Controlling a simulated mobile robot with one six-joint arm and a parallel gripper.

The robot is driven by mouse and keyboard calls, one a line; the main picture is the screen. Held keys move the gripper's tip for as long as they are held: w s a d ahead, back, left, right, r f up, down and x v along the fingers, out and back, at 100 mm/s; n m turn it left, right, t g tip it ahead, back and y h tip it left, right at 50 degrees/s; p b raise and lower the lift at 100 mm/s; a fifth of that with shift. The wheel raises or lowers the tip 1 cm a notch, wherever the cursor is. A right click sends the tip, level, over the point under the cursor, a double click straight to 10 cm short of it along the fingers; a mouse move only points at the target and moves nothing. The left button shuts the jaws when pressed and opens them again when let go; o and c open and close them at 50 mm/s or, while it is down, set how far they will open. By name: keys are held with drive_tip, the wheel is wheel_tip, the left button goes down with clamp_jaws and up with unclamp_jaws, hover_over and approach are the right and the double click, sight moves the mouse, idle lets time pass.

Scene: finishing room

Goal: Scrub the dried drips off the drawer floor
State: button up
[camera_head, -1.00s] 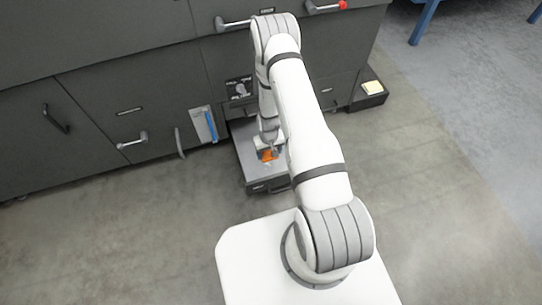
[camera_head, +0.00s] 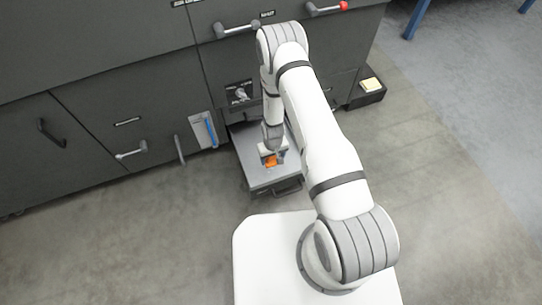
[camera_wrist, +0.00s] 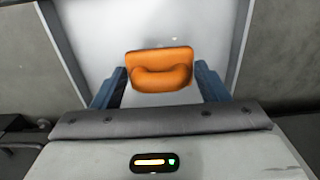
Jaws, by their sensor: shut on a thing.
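An open drawer (camera_head: 254,173) stands out low from the dark cabinet, with a light grey floor. The drawer floor (camera_wrist: 100,22) also shows in the wrist view, pale and smooth. My gripper (camera_head: 271,157) is down over the drawer. In the wrist view my gripper (camera_wrist: 160,88) is shut on an orange scrubber (camera_wrist: 160,62) with a raised handle, its blue-grey fingers on either side. The orange scrubber (camera_head: 271,161) is partly hidden by my wrist in the head view. I cannot make out any drips, and cannot tell whether the scrubber touches the floor.
The dark cabinet (camera_head: 90,110) has several closed doors and drawers with handles, one handle (camera_head: 343,6) with a red end. A low dark box (camera_head: 367,95) with a yellow pad stands right of the drawer. The floor (camera_head: 130,235) in front is clear.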

sight(272, 162)
drive_tip(key=f+b, duration=0.2)
drive_tip(key=f, duration=0.1)
drive_tip(key=f+b, duration=0.1)
drive_tip(key=f, duration=0.2)
drive_tip(key=shift+s+a+f+b, duration=0.1)
drive_tip(key=shift+s+f+b, duration=0.1)
drive_tip(key=shift+f+b, duration=0.2)
drive_tip(key=shift+a+r, duration=0.25)
drive_tip(key=shift+a, duration=0.05)
drive_tip(key=shift+c, duration=0.2)
drive_tip(key=shift+s+a+f, duration=0.2)
drive_tip(key=shift+a, duration=0.35)
drive_tip(key=shift+s+a+f, duration=0.15)
drive_tip(key=shift+a, duration=0.7)
drive_tip(key=shift+s+a+p, duration=0.25)
drive_tip(key=shift+a+p, duration=0.05)
drive_tip(key=shift+p, duration=0.2)
drive_tip(key=shift+w+d, duration=0.2)
drive_tip(key=shift+d, duration=0.4)
drive_tip(key=shift+w+d, duration=0.2)
drive_tip(key=shift+d, duration=0.35)
drive_tip(key=shift+w+d+f, duration=0.15)
drive_tip(key=shift+w+d, duration=0.05)
drive_tip(key=shift+d, duration=0.55)
wheel_tip(272, 162, up, 3)
drive_tip(key=shift+w+d+f+p, duration=0.1)
drive_tip(key=shift+p, duration=0.25)
drive_tip(key=shift+r+p, duration=1.7)
drive_tip(key=shift+r, duration=1.15)
